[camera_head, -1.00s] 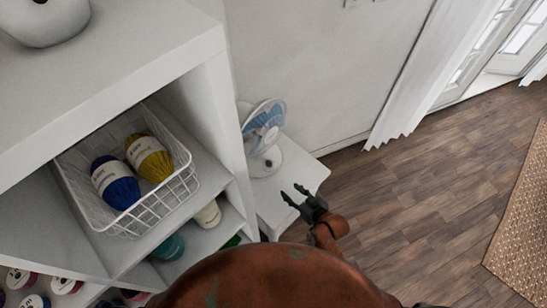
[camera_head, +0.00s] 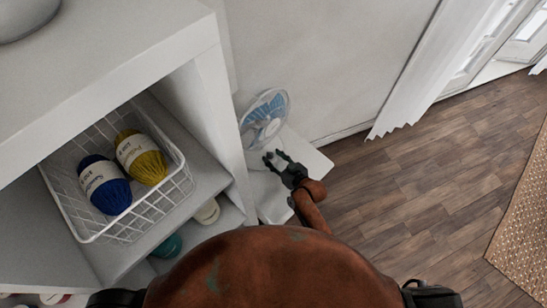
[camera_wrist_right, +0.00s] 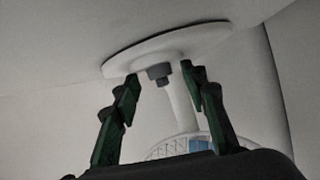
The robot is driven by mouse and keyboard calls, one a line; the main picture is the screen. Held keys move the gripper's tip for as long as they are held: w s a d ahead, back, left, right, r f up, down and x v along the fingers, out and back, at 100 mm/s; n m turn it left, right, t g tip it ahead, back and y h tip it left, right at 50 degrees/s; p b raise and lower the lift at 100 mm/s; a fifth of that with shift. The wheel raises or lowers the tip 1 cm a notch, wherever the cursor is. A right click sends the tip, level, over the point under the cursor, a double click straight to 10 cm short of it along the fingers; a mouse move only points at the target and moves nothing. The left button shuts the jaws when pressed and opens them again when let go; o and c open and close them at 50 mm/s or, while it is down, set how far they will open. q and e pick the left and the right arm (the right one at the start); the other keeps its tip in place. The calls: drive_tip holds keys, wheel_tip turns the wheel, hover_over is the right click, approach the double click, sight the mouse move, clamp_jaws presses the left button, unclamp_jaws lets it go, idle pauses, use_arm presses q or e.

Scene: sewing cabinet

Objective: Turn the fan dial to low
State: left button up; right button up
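The fan (camera_head: 265,115) has a blue-bladed head in a clear cage. It stands on a small white table beside the shelf. In the right wrist view its round white base (camera_wrist_right: 200,38) and white stem (camera_wrist_right: 181,105) show, with the base toward the top. A small dark grey dial (camera_wrist_right: 159,73) sits at the base by the stem. My right gripper (camera_head: 273,161) is at the fan's base. In the wrist view the right gripper (camera_wrist_right: 160,82) is open, its fingers apart on either side of the dial with visible gaps. The dial's setting cannot be read. My left gripper is out of view.
The white shelf (camera_head: 205,95) rises close to the left of the fan. A wire basket (camera_head: 65,205) there holds blue yarn (camera_head: 106,188) and yellow yarn (camera_head: 142,158). The table top (camera_head: 312,165) is clear right of the gripper. A wall stands behind; open floor (camera_head: 420,180) lies right.

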drive_tip(key=shift+c, duration=0.5)
drive_tip(key=c, duration=0.6)
clamp_jaws()
drive_tip(key=shift+a+r+m+t+h+p, duration=0.1)
drive_tip(key=shift+r+m+t+h+p, duration=0.25)
drive_tip(key=shift+p, duration=0.45)
drive_tip(key=shift+f+m+h+p, duration=0.25)
drive_tip(key=shift+m+h+p, duration=0.1)
drive_tip(key=shift+h+p, duration=0.15)
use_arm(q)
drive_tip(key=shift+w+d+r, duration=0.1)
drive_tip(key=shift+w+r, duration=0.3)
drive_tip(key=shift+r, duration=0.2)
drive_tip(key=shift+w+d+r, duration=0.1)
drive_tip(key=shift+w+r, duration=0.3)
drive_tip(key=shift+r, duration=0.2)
